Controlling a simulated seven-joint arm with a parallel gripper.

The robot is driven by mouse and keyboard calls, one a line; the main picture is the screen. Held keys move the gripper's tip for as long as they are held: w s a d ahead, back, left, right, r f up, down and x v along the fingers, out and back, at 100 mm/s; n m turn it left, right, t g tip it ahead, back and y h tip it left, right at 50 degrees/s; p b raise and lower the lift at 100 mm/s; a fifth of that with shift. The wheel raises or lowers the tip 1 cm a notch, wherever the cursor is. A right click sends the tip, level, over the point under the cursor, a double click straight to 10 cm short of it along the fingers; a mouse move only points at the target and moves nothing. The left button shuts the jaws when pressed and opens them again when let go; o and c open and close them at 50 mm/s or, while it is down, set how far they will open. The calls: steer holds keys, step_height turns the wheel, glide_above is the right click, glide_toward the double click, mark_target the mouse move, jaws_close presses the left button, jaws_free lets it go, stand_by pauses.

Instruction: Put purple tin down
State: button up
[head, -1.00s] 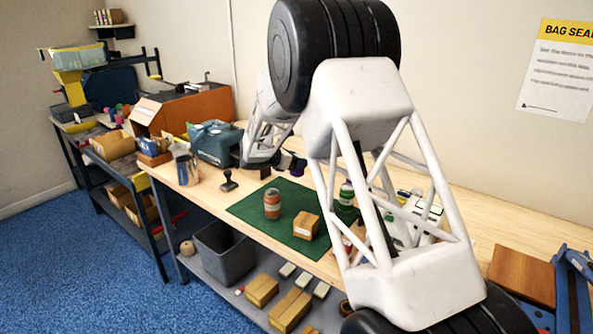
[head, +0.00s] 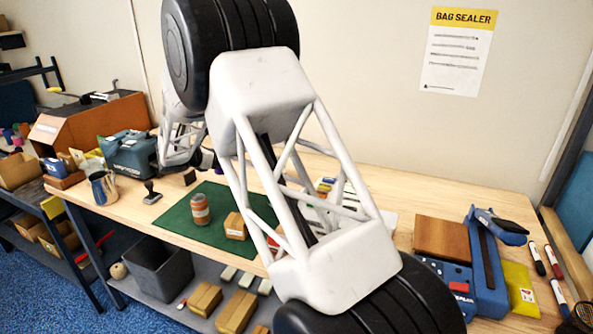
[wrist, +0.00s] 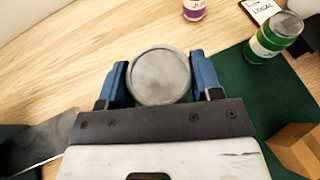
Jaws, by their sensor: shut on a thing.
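My gripper (wrist: 160,82) is shut on a round tin with a grey lid (wrist: 160,77), seen from above in the wrist view. The held tin's side is hidden there, and I cannot tell whether its base touches the bench. In the head view a small dark purple patch (head: 207,158) shows by my gripper, beyond the green mat (head: 177,224), and is probably this tin. Another tin with a purple label (wrist: 194,9) stands on bare wood at the top of the wrist view.
An orange-brown tin (head: 200,210) and a small carton (head: 236,226) stand on the mat. A stamp (head: 151,193) and metal jug (head: 103,188) are left of it. A white card (wrist: 260,10) lies near the green tin. Bare wood lies left in the wrist view.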

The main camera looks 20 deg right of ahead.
step_height(320, 180, up, 18)
steer(key=w+d+n+t+y, duration=0.1)
steer(key=d+n+t+y, duration=0.1)
steer(key=d, duration=0.8)
steer(key=w+d+n+t+y, duration=0.2)
steer(key=d+n+y, duration=0.2)
steer(key=d, duration=0.6)
steer(key=w+d+f+n+t+y, duration=0.1)
steer(key=w+d+n+t+y, duration=0.1)
steer(key=d, duration=0.9)
steer(key=shift+w+n+t+y, duration=0.2)
steer(key=shift+n+t+y, duration=0.3)
steer(key=shift+n, duration=0.5)
steer(key=shift+f, duration=0.1)
